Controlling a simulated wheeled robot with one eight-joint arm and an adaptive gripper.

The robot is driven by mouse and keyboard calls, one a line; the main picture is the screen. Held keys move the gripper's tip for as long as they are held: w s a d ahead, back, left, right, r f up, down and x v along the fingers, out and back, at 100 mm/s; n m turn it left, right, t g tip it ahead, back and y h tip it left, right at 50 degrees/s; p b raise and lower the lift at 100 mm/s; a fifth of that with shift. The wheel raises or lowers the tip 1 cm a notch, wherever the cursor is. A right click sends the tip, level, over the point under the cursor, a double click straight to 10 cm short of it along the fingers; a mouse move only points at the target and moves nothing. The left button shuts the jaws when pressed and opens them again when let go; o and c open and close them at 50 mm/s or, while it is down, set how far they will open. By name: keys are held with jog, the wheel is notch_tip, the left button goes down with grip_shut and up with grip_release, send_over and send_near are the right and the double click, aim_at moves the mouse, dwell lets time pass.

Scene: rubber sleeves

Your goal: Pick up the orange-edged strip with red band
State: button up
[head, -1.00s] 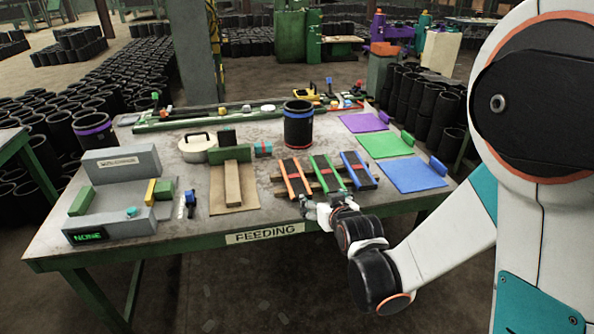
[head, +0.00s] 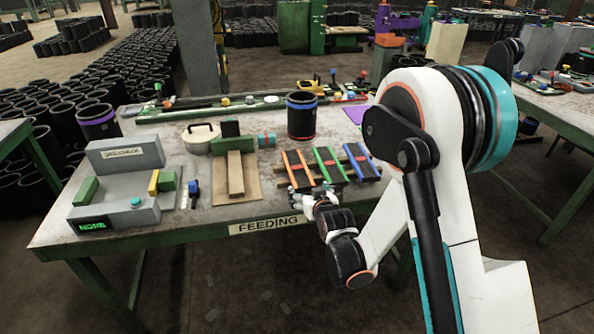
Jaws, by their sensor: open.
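The orange-edged strip (head: 298,168) is a black strip with orange along its edge, lying at the left of a row of strips on a wooden rack on the table. My gripper (head: 307,191) is open at the near ends of the orange-edged and green-edged strips. It partly covers those ends. I cannot tell whether it touches a strip.
A black cylinder with a blue band (head: 301,118) stands behind the strips. A wooden board with a green block (head: 235,178) and a grey machine (head: 122,187) are to the left. My arm hides much of the table's right side, leaving part of a purple mat (head: 353,115) visible.

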jog(key=shift+b+x, duration=1.25)
jog(key=shift+x, duration=1.5)
jog(key=c, duration=1.2)
